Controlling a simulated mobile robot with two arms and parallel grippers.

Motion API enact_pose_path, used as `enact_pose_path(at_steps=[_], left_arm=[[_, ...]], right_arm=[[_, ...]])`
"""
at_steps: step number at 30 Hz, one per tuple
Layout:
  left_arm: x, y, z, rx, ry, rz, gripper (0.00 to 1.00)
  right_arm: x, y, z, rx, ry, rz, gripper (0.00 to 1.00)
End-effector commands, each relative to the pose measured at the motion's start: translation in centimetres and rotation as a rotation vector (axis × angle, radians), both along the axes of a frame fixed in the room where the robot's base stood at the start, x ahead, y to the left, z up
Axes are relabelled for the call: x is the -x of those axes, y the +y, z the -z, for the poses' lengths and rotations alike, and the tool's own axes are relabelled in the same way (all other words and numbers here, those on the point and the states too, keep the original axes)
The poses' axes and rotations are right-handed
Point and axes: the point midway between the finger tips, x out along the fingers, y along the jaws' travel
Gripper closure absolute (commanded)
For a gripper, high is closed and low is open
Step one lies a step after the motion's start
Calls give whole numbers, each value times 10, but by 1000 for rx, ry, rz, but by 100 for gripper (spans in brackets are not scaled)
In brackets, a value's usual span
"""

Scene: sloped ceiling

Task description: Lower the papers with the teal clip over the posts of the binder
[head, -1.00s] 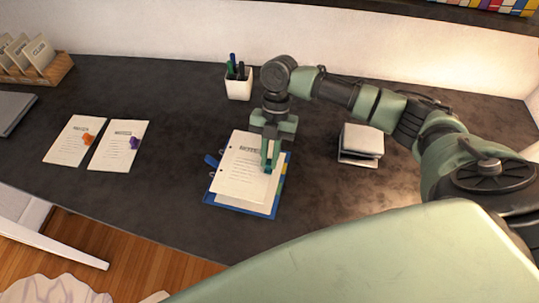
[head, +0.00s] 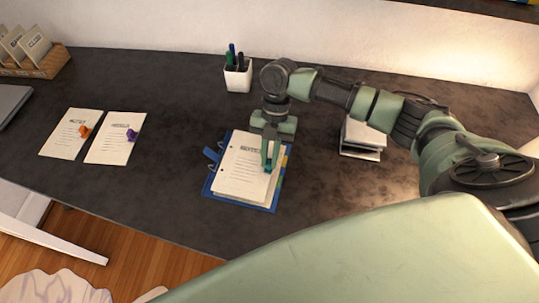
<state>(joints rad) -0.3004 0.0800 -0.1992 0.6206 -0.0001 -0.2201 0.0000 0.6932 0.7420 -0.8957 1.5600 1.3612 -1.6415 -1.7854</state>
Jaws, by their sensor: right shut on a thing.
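The papers with the teal clip (head: 240,172) lie flat over the blue binder (head: 212,187), roughly lined up with it. The teal clip (head: 268,168) is at their right edge, partly hidden by the fingers. My right gripper (head: 270,158) points down and is shut at the clip. The binder's blue lever (head: 211,153) sticks out at the left, beside the papers' holed edge. The posts are too small to make out, so I cannot tell whether they pass through the holes. My left gripper is not in view.
Two sheets, one with an orange clip (head: 84,131) and one with a purple clip (head: 131,134), lie at the left. A white pen cup (head: 238,78) stands behind the binder. A stack of boxes or pads (head: 362,140) is at the right. The front desk is clear.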

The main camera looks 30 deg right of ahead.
Motion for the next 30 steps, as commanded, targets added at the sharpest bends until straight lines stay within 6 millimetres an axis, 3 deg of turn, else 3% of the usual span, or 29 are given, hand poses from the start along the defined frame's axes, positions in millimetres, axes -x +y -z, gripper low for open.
enact_pose_path(at_steps=[15, 28, 29, 30], left_arm=[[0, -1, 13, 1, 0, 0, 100], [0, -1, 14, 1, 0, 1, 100], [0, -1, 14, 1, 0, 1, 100], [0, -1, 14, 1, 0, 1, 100]], right_arm=[[0, 0, 21, -1, -1, 0, 100], [0, 0, 23, -1, -1, 0, 100], [0, 0, 23, -1, -1, 0, 78], [0, 0, 23, -1, -1, 0, 67]])
